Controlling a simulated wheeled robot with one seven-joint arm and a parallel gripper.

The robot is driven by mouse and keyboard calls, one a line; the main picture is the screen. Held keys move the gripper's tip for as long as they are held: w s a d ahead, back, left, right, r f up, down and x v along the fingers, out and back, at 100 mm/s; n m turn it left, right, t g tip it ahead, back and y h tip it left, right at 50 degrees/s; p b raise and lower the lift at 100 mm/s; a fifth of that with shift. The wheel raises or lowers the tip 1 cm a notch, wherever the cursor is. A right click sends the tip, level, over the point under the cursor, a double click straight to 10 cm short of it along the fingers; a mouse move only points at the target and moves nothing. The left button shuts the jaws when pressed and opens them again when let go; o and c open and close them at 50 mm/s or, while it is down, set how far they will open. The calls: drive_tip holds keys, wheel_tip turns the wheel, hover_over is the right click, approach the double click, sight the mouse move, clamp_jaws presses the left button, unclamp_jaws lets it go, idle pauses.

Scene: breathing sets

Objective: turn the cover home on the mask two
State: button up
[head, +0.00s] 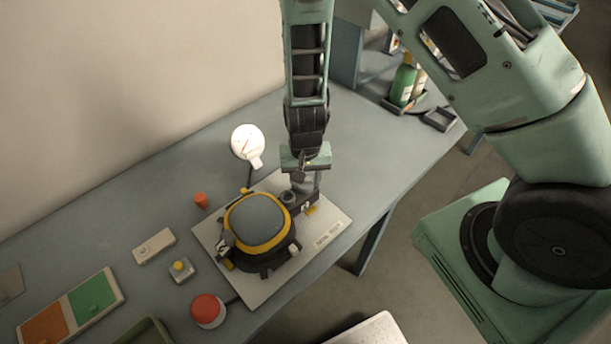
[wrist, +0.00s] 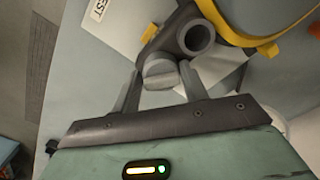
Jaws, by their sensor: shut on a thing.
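The mask (head: 257,220), with a grey visor, a yellow rim and a dark body, rests on a pale test plate (head: 262,291). My gripper (head: 304,183) is at its upper right side, over a dark fitting that sticks out from it. In the wrist view, the two fingers of my gripper (wrist: 161,84) are shut on a round grey cover (wrist: 160,72) with a line across it. An open round port (wrist: 195,38) is just beside the cover. The mask's yellow rim (wrist: 237,38) also shows there. How well the cover is seated cannot be told.
A white round piece (head: 247,140) lies behind the plate. An orange cylinder (head: 201,200), a white box (head: 154,246), a yellow-button box (head: 181,270) and a red button (head: 207,309) stand left of it.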

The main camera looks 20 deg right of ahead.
idle(0.3)
drive_tip(key=m+p, duration=0.1)
drive_tip(key=m, duration=0.3)
drive_tip(key=o, duration=0.9)
wheel_tip(320, 180, up, 17)
drive_tip(key=shift+r+b, duration=0.2)
drive_tip(key=shift+b, duration=0.2)
drive_tip(key=s+a+n+b, duration=0.3)
drive_tip(key=s+n+b, duration=0.2)
drive_tip(key=s+n, duration=0.3)
drive_tip(key=s+a+n+b, duration=0.3)
drive_tip(key=s+n+b, duration=0.2)
drive_tip(key=s, duration=0.7)
drive_tip(key=n, duration=0.2)
drive_tip(key=shift+a+n+y, duration=0.2)
drive_tip(key=shift+n+y, duration=0.1)
drive_tip(key=shift+n, duration=0.1)
